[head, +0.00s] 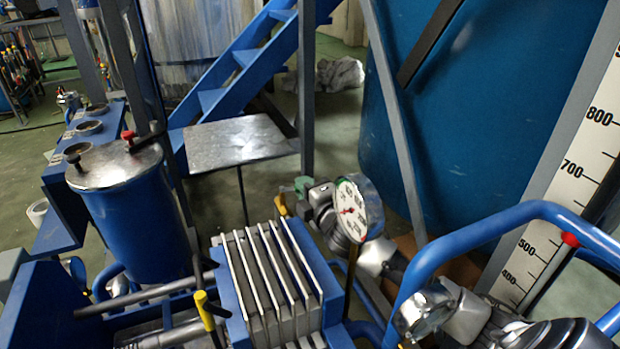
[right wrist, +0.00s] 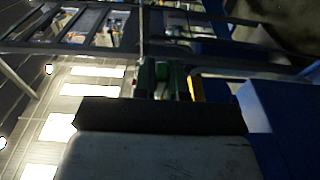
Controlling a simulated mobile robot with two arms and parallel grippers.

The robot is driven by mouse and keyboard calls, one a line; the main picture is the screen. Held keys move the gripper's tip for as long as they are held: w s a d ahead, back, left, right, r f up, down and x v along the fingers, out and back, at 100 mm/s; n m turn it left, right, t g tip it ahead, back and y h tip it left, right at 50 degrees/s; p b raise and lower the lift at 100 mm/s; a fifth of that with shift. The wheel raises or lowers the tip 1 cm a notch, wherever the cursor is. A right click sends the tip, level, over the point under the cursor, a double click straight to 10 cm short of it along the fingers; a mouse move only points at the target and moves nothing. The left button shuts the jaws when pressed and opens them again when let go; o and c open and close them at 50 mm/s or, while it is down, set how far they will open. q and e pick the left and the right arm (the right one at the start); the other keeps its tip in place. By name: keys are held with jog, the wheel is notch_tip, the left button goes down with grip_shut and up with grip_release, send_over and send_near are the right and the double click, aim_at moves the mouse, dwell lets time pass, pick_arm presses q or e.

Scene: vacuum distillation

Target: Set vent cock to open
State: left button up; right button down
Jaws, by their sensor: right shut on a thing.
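My right gripper (head: 306,187) is beyond the round pressure gauge (head: 358,208), which hides part of its arm. Green parts show at its tip, and a short yellow lever (head: 281,205), apparently the vent cock's handle, hangs just to their left. In the right wrist view, two green upright pieces (right wrist: 166,80) stand close together beyond the dark edge of the wrist, with the yellow lever (right wrist: 196,89) close on their right. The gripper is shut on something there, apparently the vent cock. The exact contact and the lever's full angle are hidden.
A finned blue block (head: 275,270) stands below the gripper. A yellow-handled valve (head: 204,308) is at its left. A blue lidded vessel (head: 130,225), a metal plate (head: 240,142) and blue stairs (head: 235,75) lie left. A large blue tank (head: 490,110) stands behind right.

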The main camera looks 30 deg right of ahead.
pick_arm(q)
jog(key=shift+s, duration=0.2)
pick_arm(e)
jog(key=shift+a+f, duration=0.1)
jog(key=c, duration=1.2)
grip_release()
pick_arm(q)
jog(key=shift+s, duration=0.1)
